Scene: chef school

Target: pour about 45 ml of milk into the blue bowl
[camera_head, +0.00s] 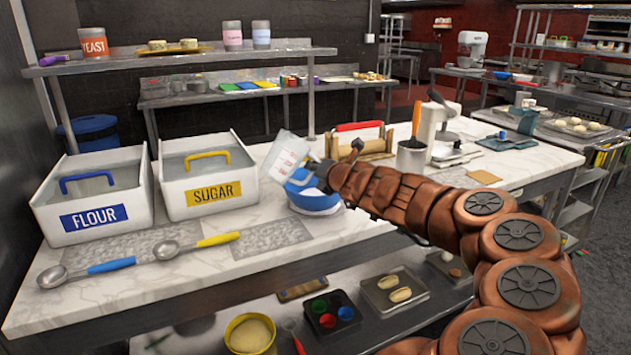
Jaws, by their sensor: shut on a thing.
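A clear container with red markings and whitish contents, which looks like the milk jug (284,158), is tilted above the counter. My gripper (313,170) is at its right side, shut on it. The blue bowl (316,199) sits on the marble counter just below and to the right of the jug. My gripper and the jug hide part of the bowl. I cannot tell whether milk is flowing or how much is in the bowl.
White flour (95,217) and sugar (205,198) bins stand left of the bowl. Two measuring spoons (86,272) (197,244) lie in front of them.

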